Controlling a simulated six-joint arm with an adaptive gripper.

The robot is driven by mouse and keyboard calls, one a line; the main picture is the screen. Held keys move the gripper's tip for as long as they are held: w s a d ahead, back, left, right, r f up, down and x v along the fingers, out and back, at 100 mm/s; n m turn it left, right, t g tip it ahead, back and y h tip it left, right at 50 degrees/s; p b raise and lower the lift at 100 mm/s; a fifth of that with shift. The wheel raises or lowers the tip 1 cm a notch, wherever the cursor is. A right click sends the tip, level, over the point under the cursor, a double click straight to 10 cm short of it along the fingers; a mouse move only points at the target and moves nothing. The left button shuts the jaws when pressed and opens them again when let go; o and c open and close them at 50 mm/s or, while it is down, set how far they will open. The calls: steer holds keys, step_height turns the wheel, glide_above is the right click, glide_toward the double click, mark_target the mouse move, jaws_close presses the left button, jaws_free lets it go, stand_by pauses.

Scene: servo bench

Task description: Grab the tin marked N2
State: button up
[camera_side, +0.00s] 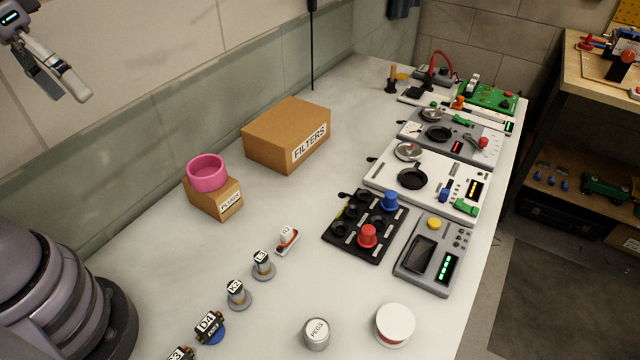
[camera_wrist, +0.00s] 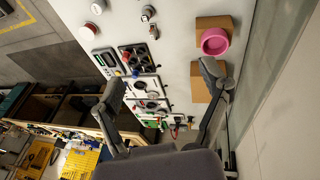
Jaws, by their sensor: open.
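Small dark blocks with white labels on round bases stand in a row at the front of the bench. One on a grey base (camera_side: 236,294) has a label that seems to end in 2, but I cannot read its letter for sure. Another on a grey base (camera_side: 263,267) stands behind it, and one on a blue base (camera_side: 210,329) reads D4. A round grey tin (camera_side: 317,336) reads PEGS. My gripper (camera_side: 73,97) is open and empty, high above the bench at the upper left. Its spread fingers show in the wrist view (camera_wrist: 165,80), well away from everything.
A FILTERS box (camera_side: 275,135) and a smaller box (camera_side: 205,200) topped by a pink ring (camera_side: 207,172) stand near the wall. A white round piece (camera_side: 396,325) stands front right. Panels, including a black one (camera_side: 345,240), line the right edge. The bench middle is clear.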

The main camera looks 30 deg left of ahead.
steer(key=w+d+f+n+g+h, duration=0.25)
steer(key=d+f+g+h, duration=0.2)
steer(key=d, duration=0.55)
steer(key=n+g+h, duration=0.3)
steer(key=n+h, duration=0.3)
steer(key=n, duration=0.3)
glide_above(308, 322)
steer(key=a, duration=0.3)
step_height(308, 322, down, 17)
steer(key=f+n, duration=0.1)
steer(key=f, duration=0.2)
steer(key=d+f+n+t, duration=0.1)
steer(key=f, duration=0.3)
steer(key=d+f+n, duration=0.1)
steer(key=f+n, duration=0.1)
steer(key=f, duration=0.1)
steer(key=shift+w+d+f, duration=0.1)
steer(key=shift+w+f, duration=0.1)
steer(key=shift+f, duration=0.15)
steer(key=shift+f+t, duration=0.25)
steer(key=shift+f, duration=0.35)
step_height(308, 322, down, 3)
steer(key=shift+r, duration=0.1)
steer(key=shift+x, duration=1.2)
steer(key=shift+d, duration=0.3)
